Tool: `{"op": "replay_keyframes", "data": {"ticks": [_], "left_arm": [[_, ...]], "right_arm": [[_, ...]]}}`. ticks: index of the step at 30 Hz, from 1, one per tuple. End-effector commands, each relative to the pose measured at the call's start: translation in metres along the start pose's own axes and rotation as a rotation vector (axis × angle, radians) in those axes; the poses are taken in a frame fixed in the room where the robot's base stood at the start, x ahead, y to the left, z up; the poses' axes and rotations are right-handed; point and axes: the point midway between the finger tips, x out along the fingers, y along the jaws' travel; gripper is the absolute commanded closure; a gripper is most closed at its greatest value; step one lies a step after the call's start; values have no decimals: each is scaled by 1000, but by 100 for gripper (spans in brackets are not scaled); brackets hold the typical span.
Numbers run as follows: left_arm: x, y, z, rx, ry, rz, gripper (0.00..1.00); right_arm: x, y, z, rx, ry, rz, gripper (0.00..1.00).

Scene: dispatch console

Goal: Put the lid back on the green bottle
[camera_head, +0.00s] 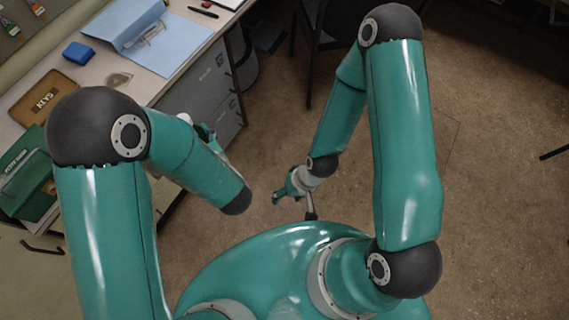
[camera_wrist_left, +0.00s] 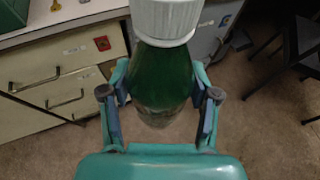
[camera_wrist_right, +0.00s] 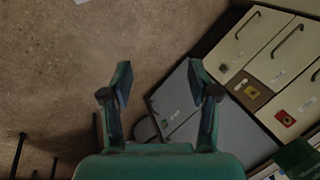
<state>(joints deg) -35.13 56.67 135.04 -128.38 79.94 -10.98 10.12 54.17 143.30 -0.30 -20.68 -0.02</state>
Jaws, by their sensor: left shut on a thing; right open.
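The green bottle (camera_wrist_left: 163,62) is between the fingers of my left gripper (camera_wrist_left: 160,84), which is shut on it, in the left wrist view. The ribbed white lid (camera_wrist_left: 168,16) covers the bottle's top end, cut off by the upper frame edge. I cannot tell whether it is fully seated. In the head view the left gripper is mostly hidden behind my left forearm. My right gripper (camera_head: 293,198) hangs over the floor in the head view, apart from the bottle. It is open and empty in the right wrist view (camera_wrist_right: 159,72).
The desk (camera_head: 178,83) at upper left carries a blue folder (camera_head: 165,42), a blue box (camera_head: 79,51), a brown KEYS case (camera_head: 43,98) and a green case (camera_head: 24,172). Grey drawers (camera_head: 212,98) stand below it. A dark chair (camera_head: 318,38) stands beyond.

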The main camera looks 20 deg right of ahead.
Motion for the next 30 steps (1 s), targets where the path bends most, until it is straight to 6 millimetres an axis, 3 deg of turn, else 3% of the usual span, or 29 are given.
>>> {"op": "replay_keyframes", "data": {"ticks": [5, 12, 15, 19, 25, 29, 30], "left_arm": [[7, 27, 8, -48, -5, 108, 100], [12, 115, 22, -200, -7, 469, 100], [8, 141, 23, -244, -4, 583, 100], [4, 154, 23, -268, -1, 644, 100], [4, 154, 23, -268, 0, 646, 100], [4, 154, 23, -267, 0, 645, 100], [4, 154, 23, -267, 0, 644, 100]], "right_arm": [[0, 0, 0, 0, 0, 0, 39], [0, 0, 0, 0, 0, 0, 39], [0, 0, 0, 0, 0, 0, 39], [0, 0, 0, 0, 0, 0, 39], [0, 0, 0, 0, 0, 0, 39], [0, 0, 0, 0, 0, 0, 58], [0, 0, -1, 0, 0, 0, 58]]}}
